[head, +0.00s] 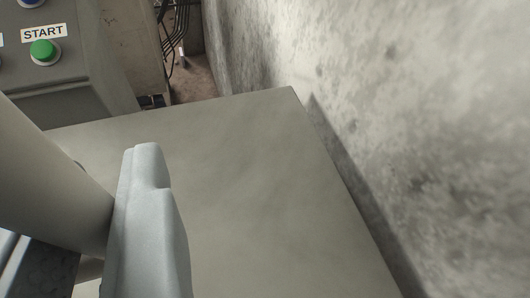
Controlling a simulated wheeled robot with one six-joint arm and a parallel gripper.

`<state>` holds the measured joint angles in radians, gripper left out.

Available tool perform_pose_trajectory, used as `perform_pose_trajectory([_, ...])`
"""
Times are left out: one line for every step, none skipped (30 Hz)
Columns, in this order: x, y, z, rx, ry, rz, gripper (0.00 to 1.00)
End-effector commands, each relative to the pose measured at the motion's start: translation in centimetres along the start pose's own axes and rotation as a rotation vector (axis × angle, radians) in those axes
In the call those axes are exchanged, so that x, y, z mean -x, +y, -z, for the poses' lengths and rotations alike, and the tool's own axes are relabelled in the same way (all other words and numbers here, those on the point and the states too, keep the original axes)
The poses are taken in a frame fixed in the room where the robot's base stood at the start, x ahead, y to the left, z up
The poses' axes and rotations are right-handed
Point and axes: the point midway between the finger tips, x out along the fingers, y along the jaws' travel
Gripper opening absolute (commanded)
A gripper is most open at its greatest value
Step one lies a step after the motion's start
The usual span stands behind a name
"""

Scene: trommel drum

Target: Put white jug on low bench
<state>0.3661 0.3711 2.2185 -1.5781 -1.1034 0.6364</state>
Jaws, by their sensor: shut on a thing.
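My gripper (148,215) shows at the lower left as one light grey finger; its other finger is out of view. It is shut on the white jug (50,180), a smooth off-white rounded body cut off by the left edge. The finger lies against the jug's right side. The jug's top, base and any handle do not show clearly. The low bench (260,180) is the flat grey-beige top filling the middle, behind and to the right of the finger. I cannot tell whether the jug touches it.
A grey control box with a green START button (44,51) stands beyond the bench at the upper left. Dark cables (180,30) hang behind it. A stained concrete wall (400,110) runs along the right. The visible bench top right of my gripper is bare.

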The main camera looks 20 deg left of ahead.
Motion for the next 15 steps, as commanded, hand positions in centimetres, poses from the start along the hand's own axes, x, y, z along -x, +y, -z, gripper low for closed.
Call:
perform_pose_trajectory([-0.1,0.0,-0.1,-0.001,0.000,0.000,0.00])
perform_pose_trajectory([-0.1,0.0,-0.2,-0.001,0.000,0.000,0.00])
perform_pose_trajectory([-0.2,0.0,-0.4,-0.001,0.000,0.001,0.00])
perform_pose_trajectory([-0.2,0.0,-0.5,-0.001,0.000,0.001,0.00])
perform_pose_trajectory([-0.3,0.0,-0.7,-0.001,0.000,0.001,0.00])
perform_pose_trajectory([-0.4,0.0,-1.0,-0.001,0.000,0.001,0.00])
perform_pose_trajectory([-0.5,0.0,-1.2,-0.001,0.000,0.001,0.00])
perform_pose_trajectory([-0.6,0.0,-1.4,-0.002,0.000,0.001,0.00])
perform_pose_trajectory([-0.8,0.1,-1.8,-0.003,0.000,0.000,0.00])
perform_pose_trajectory([-0.9,0.1,-2.1,-0.003,0.000,0.000,0.00])
perform_pose_trajectory([-1.0,0.1,-2.4,-0.002,0.000,0.000,0.00])
perform_pose_trajectory([-1.1,0.1,-2.7,-0.002,0.000,0.000,0.00])
perform_pose_trajectory([-1.2,0.1,-3.0,-0.002,0.000,0.000,0.00])
perform_pose_trajectory([-1.4,0.1,-3.2,-0.002,0.000,0.001,0.00])
perform_pose_trajectory([-1.5,0.1,-3.6,-0.002,0.000,0.001,0.00])
